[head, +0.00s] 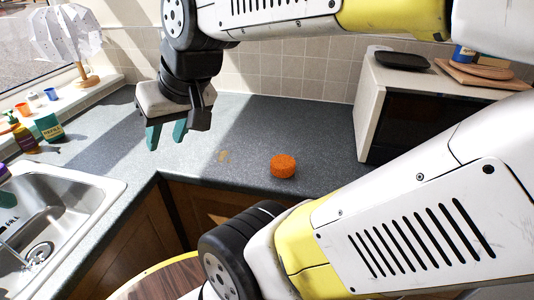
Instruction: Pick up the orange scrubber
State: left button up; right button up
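The orange scrubber (283,166) is a short, round, rough-looking block on the grey countertop, near its front edge and left of the microwave. My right gripper (166,136) hangs above the counter, to the left of the scrubber and clear of it. My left gripper is not in the picture.
A microwave (405,124) stands on the right, with a black tray (402,59) on top. A steel sink (62,200) is at the left. Bottles and a green box (49,126) stand behind it. The counter around the scrubber is mostly clear.

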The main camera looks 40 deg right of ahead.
aim_at(282, 166)
jog(key=z, duration=1.75)
jog(key=u, duration=3)
jog(key=z, duration=2.95)
jog(key=k, duration=0.05)
